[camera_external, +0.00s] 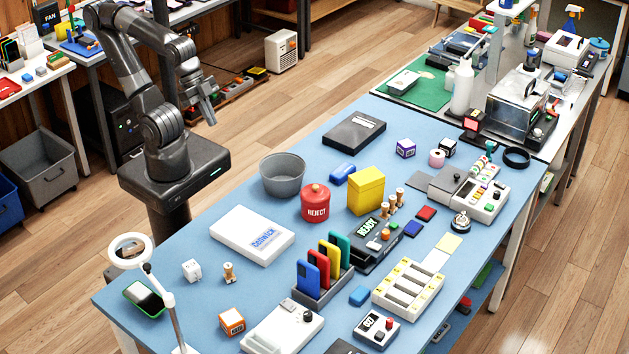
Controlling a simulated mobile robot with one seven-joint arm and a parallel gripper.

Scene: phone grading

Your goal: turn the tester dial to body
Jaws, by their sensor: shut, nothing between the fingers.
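My gripper (209,117) is shut and empty. It hangs pointing down in the air, left of the blue-topped table (190,215) and far from the devices on it. Several devices could be the tester. A larger white one (480,198) with several coloured controls is at the right edge. I cannot tell which carries the dial, and its labels and setting are too small to read.
A phone rack (322,288), a white box (252,234), a red REJECT pot (316,204), a yellow box (366,188) and a grey bowl (283,174) crowd the table's middle. A ring lamp (150,268) stands at the front left. Bare table lies around the white box.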

